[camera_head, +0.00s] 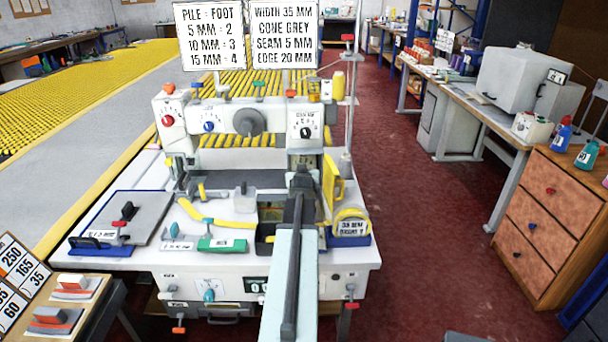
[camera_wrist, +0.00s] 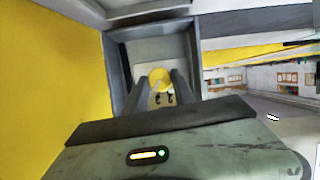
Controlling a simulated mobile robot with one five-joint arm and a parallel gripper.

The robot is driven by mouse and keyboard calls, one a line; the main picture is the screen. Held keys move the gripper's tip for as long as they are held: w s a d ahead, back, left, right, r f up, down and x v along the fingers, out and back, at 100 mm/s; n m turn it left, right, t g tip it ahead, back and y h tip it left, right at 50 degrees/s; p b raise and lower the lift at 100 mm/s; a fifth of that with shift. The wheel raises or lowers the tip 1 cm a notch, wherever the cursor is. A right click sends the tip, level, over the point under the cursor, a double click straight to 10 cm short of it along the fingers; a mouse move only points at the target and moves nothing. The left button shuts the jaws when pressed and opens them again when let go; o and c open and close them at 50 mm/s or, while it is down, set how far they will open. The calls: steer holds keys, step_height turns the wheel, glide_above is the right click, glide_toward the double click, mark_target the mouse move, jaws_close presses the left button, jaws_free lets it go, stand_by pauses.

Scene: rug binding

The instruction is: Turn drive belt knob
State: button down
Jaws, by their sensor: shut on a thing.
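In the wrist view, the two dark fingers of my gripper (camera_wrist: 161,84) are closed around a round yellow knob (camera_wrist: 160,77) on a pale panel. Dark marks show on the panel just below it. I take this for the drive belt knob, but no readable name shows. In the head view, my gripper (camera_head: 302,172) reaches the front of the white binding machine (camera_head: 165,285), under the right-hand head with its dark dial. My arm and gripper hide the knob there.
A yellow guard (camera_head: 332,182) stands close to the right of my gripper. A blue tray (camera_head: 349,240) with a yellow roll sits at the machine's right edge. Red floor is clear to the right, before a wooden drawer cabinet (camera_head: 547,225).

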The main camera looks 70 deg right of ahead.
steer(key=m+t, duration=0.2)
steer(key=shift+s+m+y, duration=0.15)
steer(key=shift+m+y, duration=0.25)
steer(key=c, duration=1)
jaws_free()
steer(key=shift+c, duration=0.2)
steer(key=p+v, duration=0.2)
steer(key=v, duration=0.5)
steer(key=shift+s+a, duration=0.15)
steer(key=shift+a, duration=0.15)
steer(key=shift+r+p, duration=0.15)
steer(key=shift+p, duration=0.15)
